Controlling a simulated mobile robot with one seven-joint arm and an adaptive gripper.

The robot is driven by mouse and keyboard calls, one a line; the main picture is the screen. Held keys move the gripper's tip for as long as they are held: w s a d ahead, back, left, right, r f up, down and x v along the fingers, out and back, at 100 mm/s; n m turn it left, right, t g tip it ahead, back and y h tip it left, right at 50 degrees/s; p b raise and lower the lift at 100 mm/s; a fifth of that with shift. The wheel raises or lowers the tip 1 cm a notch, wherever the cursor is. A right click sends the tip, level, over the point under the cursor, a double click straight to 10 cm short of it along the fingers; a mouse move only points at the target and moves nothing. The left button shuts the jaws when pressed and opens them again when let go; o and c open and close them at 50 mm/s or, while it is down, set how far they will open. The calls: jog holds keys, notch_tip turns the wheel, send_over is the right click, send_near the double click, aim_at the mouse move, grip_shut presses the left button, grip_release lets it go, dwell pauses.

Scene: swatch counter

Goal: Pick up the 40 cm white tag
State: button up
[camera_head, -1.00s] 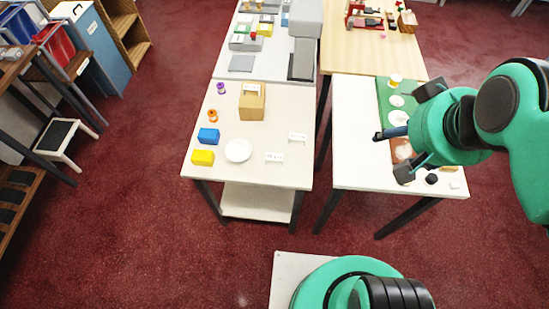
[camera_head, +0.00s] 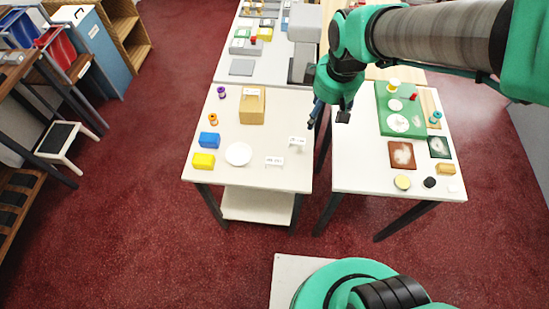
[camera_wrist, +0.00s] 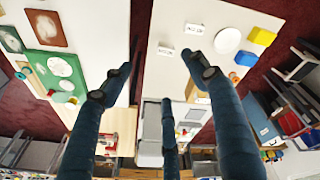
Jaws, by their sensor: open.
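Two small white tags lie on the left white table: one near its right edge (camera_head: 297,142), one nearer me and further left (camera_head: 274,161). Their print is too small to read, so I cannot tell which is 40 cm. Two white tags also show in the wrist view, one on the left (camera_wrist: 166,49) and one on the right (camera_wrist: 193,56). My gripper (camera_head: 330,115) is open and empty, above the gap between the two tables, beyond and right of the tags. In the wrist view my gripper's fingers (camera_wrist: 155,80) are spread wide, the tags showing between them.
A white plate (camera_head: 238,153), a yellow block (camera_head: 203,160), a blue block (camera_head: 209,140) and a cardboard box (camera_head: 252,106) stand left of the tags. The right table (camera_head: 350,165) holds a green mat (camera_head: 386,122) and a brown square (camera_head: 402,154).

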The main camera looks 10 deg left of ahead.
jog(key=w+a+f+n+g, duration=0.1)
jog(key=w+a+f+n, duration=0.25)
jog(key=a+f, duration=0.55)
jog(key=n+g, duration=0.1)
jog(key=n, duration=0.3)
send_over(274, 159)
notch_tip(274, 159, down, 10)
jog(key=shift+h+p, duration=0.4)
jog(key=shift+p, duration=0.05)
jog(key=shift+f+b, duration=0.75)
jog(key=shift+f, duration=3.5)
jog(key=shift+f, duration=0.15)
jog(key=shift+w+f+b, duration=0.15)
jog(key=shift+f+b, duration=0.55)
jog(key=shift+f, duration=1.8)
jog(key=c, duration=1)
